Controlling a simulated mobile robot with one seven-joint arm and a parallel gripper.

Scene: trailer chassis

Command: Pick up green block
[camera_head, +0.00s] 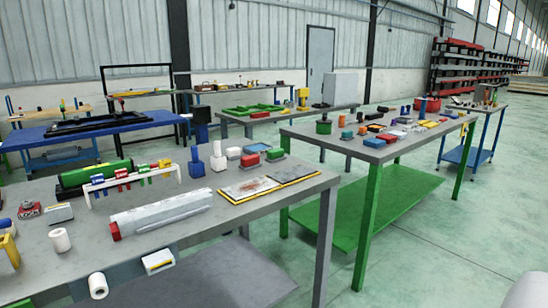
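A small green block (275,154) sits near the back right of the near grey table (255,212), on what looks like a small grey base. A red block (250,160) is close to its left. Another green item, a dark green can-like object (323,127), stands at the left end of the second table. My gripper is not in view.
A long grey bar with a red end (165,212), a white rack (130,180), a green cylinder (85,177), blue bottle-like items (197,163) and a yellow-edged flat panel (270,186) crowd the near table. The second table (350,144) holds many small parts.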

